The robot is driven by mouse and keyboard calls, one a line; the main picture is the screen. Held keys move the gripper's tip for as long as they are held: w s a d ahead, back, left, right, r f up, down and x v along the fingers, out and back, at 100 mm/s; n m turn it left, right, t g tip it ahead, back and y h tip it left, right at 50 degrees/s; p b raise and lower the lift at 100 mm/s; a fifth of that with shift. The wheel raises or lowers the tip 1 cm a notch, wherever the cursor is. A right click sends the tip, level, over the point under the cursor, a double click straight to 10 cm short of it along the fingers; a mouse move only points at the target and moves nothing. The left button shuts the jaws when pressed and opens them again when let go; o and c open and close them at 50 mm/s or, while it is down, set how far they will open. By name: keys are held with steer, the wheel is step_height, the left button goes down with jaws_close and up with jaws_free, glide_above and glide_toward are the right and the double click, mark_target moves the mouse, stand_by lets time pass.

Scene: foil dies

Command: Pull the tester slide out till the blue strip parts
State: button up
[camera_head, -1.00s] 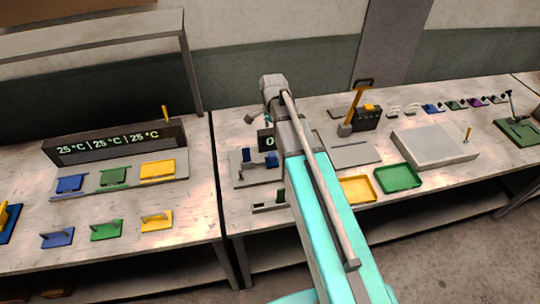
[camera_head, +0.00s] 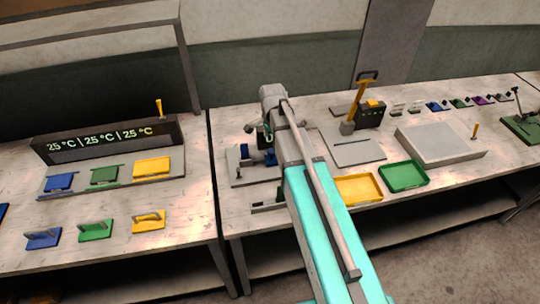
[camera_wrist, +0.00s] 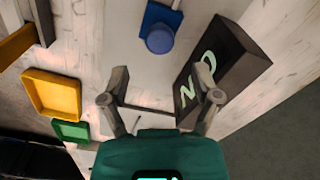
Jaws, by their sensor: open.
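The tester's grey base (camera_head: 240,180) is on the right-hand bench, left of my arm, with blue parts (camera_head: 244,153) on it. Its dark display (camera_head: 262,138) is mostly hidden by my arm. In the wrist view the display (camera_wrist: 228,62) shows large pale characters. A blue block with a round blue knob (camera_wrist: 160,38) stands beside it. My gripper (camera_wrist: 161,98) is open above the base, its fingers apart and nothing clearly between them. A thin dark line crosses below the fingertips; I cannot tell whether it is the slide. I cannot make out the blue strip.
A yellow tray (camera_head: 358,201) and a green tray (camera_head: 404,188) lie right of my arm. Behind them are a grey plate (camera_head: 352,150), a yellow-handled lever (camera_head: 360,100) and a pale block (camera_head: 440,143). The left bench holds a temperature display (camera_head: 110,141) and coloured pieces.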

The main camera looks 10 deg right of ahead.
mark_target(272, 150)
steer(key=shift+f+b, duration=2.75)
steer(key=shift+f, duration=0.35)
jaws_close()
